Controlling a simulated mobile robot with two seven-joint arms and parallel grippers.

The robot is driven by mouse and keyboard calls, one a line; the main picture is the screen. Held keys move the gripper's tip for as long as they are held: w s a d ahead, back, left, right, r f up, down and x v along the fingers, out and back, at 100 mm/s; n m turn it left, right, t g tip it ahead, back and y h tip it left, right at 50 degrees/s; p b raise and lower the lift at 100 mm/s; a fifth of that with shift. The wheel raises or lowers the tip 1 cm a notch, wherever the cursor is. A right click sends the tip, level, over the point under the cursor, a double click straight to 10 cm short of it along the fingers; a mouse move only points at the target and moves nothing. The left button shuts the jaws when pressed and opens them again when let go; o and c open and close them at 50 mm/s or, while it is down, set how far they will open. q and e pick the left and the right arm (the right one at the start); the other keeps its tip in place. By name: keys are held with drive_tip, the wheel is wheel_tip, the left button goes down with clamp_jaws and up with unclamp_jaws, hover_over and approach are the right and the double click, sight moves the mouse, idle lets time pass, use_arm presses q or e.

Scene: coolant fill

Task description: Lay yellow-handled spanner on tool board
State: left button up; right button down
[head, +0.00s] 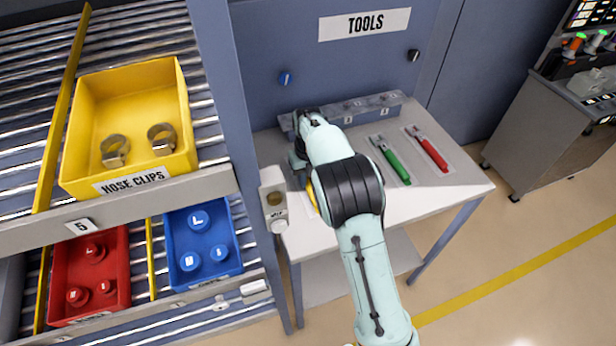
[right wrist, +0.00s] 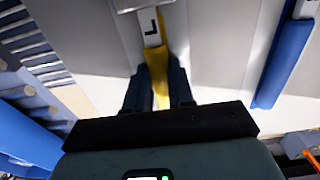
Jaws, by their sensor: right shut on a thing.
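The yellow-handled spanner (right wrist: 158,70) is between the fingers of my right gripper (right wrist: 158,98) in the right wrist view, with a light part marked L at its far end. In the head view only a sliver of its yellow handle (head: 313,196) shows beside my right arm, which hides the rest. My right gripper is shut on the handle, over the left part of the white tabletop (head: 350,228) below the TOOLS sign (head: 364,23). I cannot tell whether the spanner touches the surface. My left gripper is not in view.
A green-handled spanner (head: 394,163) and a red-handled spanner (head: 431,152) lie on the tabletop to the right. A grey rack (head: 378,105) runs along the back. A shelf post (head: 236,130) stands close on the left. A blue handle (right wrist: 284,62) lies right of my gripper in the wrist view.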

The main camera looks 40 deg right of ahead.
sight(308, 180)
drive_tip(key=c, duration=1)
unclamp_jaws()
drive_tip(key=shift+o, duration=0.2)
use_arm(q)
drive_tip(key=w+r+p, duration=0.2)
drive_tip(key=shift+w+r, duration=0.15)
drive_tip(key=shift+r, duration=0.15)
use_arm(e)
wheel_tip(308, 180, up, 12)
drive_tip(key=shift+r, duration=0.15)
drive_tip(key=shift+s, duration=0.1)
